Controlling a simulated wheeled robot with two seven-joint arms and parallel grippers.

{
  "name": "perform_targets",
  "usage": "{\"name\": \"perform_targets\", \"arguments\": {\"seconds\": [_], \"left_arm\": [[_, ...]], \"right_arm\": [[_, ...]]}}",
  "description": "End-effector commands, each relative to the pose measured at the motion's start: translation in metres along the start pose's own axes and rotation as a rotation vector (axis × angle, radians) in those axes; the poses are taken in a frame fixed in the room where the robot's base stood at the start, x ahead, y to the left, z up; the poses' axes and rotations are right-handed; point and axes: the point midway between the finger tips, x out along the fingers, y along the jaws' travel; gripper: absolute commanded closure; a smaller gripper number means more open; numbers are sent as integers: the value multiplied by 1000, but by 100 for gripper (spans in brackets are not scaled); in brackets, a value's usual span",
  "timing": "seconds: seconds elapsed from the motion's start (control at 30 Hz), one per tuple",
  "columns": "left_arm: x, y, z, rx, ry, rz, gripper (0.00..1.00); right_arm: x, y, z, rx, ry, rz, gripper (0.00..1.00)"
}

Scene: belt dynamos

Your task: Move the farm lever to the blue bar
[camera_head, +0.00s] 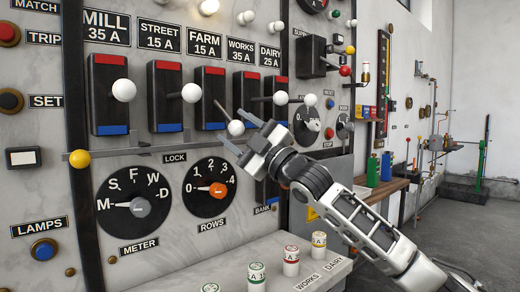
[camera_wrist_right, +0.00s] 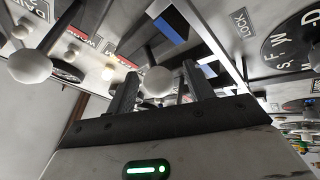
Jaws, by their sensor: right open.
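The farm lever's white knob (camera_head: 236,128) is on a thin rod from the black unit (camera_head: 208,98) under the FARM label (camera_head: 203,44). The rod slopes down, unlike its neighbours. The unit has a red bar (camera_head: 214,70) on top and a blue bar (camera_head: 213,126) at its bottom. My right gripper (camera_head: 236,127) is open, its fingers on either side of the knob. In the right wrist view, a white knob (camera_wrist_right: 158,80) sits between the two fingertips; contact cannot be told. My left gripper is not in view.
Neighbouring levers stick out with white knobs: street (camera_head: 191,92), works (camera_head: 280,97) and mill (camera_head: 124,90). A horizontal lock bar with a yellow knob (camera_head: 80,158) runs below the units. The rows dial (camera_head: 209,188) is lower down. A ledge (camera_head: 228,262) holds several capped cylinders.

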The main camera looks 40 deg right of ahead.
Motion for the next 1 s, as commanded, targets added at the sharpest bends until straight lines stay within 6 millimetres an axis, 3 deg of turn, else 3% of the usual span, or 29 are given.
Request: {"name": "perform_targets", "arguments": {"seconds": [0.5, 0.83, 1.0], "left_arm": [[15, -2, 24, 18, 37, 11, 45], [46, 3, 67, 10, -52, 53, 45], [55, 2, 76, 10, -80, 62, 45]], "right_arm": [[-93, -7, 4, -3, -5, -7, 48], [-130, -8, 2, -2, -2, -10, 48], [-142, -5, 3, 1, -6, -6, 48]]}}
